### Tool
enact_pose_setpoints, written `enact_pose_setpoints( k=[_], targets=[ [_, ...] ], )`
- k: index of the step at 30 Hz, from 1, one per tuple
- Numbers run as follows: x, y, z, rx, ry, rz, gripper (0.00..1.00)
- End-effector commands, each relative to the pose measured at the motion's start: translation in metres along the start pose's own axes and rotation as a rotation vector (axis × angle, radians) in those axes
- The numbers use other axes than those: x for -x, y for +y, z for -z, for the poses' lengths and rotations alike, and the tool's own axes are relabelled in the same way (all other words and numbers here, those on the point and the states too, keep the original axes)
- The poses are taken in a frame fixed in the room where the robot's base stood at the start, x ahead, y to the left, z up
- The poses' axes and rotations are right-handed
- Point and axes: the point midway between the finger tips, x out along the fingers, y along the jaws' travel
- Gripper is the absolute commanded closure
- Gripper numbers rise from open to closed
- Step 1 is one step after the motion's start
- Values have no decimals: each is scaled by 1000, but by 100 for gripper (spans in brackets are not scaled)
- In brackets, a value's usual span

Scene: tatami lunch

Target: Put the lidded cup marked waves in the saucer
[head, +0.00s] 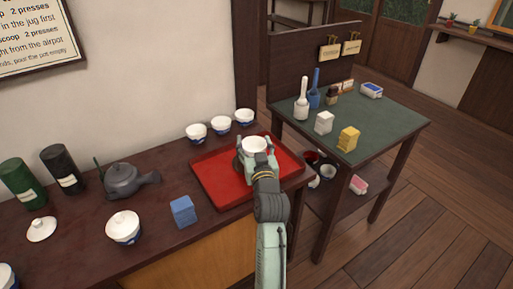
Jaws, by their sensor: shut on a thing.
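My gripper (257,155) is shut on a white cup (255,144) and holds it over the red tray (212,188). I cannot tell whether the held cup bears a wave mark, and its lower part is hidden by the gripper. A dark round thing (239,162) shows at the left of my gripper on the tray; it may be a saucer, but it is mostly hidden.
Three white-and-blue cups (220,123) stand behind the tray by the wall. A blue block (183,211), a dark teapot (122,180) and green and black canisters (66,170) stand on the counter. A green-topped table (390,124) with small objects is at the right.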

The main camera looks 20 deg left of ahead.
Motion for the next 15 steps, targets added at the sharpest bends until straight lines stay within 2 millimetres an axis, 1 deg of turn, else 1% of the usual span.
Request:
enact_pose_setpoints(
  k=[1, 4, 11, 15],
  targets=[
    [4, 0, -16, -1, -1, 0, 70],
    [10, 0, -27, -1, 0, 1, 70],
    [11, 0, -24, -1, 1, 1, 70],
    [11, 0, -29, -1, 0, 1, 70]
  ],
)
